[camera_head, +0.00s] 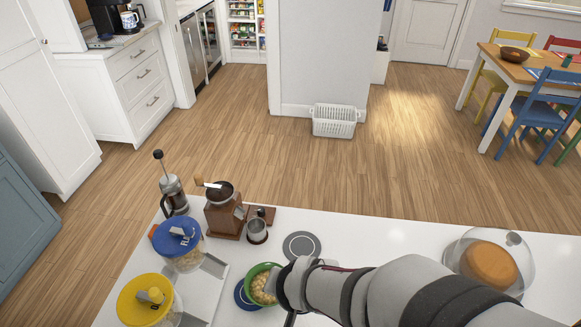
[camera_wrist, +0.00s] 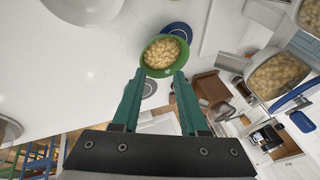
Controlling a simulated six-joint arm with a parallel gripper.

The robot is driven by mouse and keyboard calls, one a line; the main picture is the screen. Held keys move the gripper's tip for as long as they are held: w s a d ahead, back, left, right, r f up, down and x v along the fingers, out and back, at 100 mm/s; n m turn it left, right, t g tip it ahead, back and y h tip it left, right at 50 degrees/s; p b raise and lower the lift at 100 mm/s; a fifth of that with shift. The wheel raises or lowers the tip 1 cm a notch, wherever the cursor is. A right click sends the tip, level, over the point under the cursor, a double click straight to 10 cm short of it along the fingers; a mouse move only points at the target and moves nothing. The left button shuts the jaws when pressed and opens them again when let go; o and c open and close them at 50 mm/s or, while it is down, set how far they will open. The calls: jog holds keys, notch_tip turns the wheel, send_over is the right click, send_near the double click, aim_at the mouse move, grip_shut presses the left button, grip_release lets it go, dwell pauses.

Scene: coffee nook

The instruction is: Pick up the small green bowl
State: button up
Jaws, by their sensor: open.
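The small green bowl (camera_head: 259,280) stands on the white counter in the head view, filled with pale round pieces. My arm covers its right side there. In the wrist view the green bowl (camera_wrist: 168,67) is just beyond the fingertips of my gripper (camera_wrist: 157,75). The two teal fingers are apart, with nothing held between them. The bowl sits partly over a dark blue round coaster (camera_head: 243,297), which also shows behind it in the wrist view (camera_wrist: 177,28). I cannot tell whether a fingertip touches the bowl's rim.
A grey round coaster (camera_head: 301,245) lies behind the bowl. The wooden grinder (camera_head: 224,214), French press (camera_head: 173,194), blue-lidded jar (camera_head: 179,245) and yellow-lidded jar (camera_head: 146,302) crowd the left. A domed cake (camera_head: 489,264) stands at the right. The counter (camera_head: 385,238) is clear between.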

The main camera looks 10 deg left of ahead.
aim_at(246, 287)
jog(key=a+f+t, duration=0.1)
jog(key=f, duration=0.1)
jog(key=w+a+f+n+t+h, duration=0.1)
jog(key=a+f, duration=0.1)
jog(key=w+a+f+n+t, duration=0.1)
jog(key=f, duration=0.2)
jog(key=shift+w+a+t, duration=0.2)
jog(key=shift+a+t, duration=0.1)
jog(key=shift+t, duration=0.1)
jog(key=n+t, duration=0.3)
jog(key=a+f+n+t, duration=0.1)
jog(key=shift+s+f+h, duration=0.1)
jog(key=shift+s+h, duration=0.2)
jog(key=shift+s, duration=0.1)
jog(key=n, duration=0.1)
jog(key=s+a+n+t+y, duration=0.1)
jog(key=s+n, duration=0.1)
jog(key=shift+s+a+f+t, duration=0.15)
jog(key=shift+a+f+t, duration=0.1)
jog(key=shift+a+t, duration=0.1)
jog(key=shift+s+a+f+n+y, duration=0.15)
jog(key=shift+a+f+n+y, duration=0.15)
jog(key=shift+y, duration=0.1)
jog(key=x, duration=0.4)
jog(key=shift+w, duration=0.3)
grip_shut()
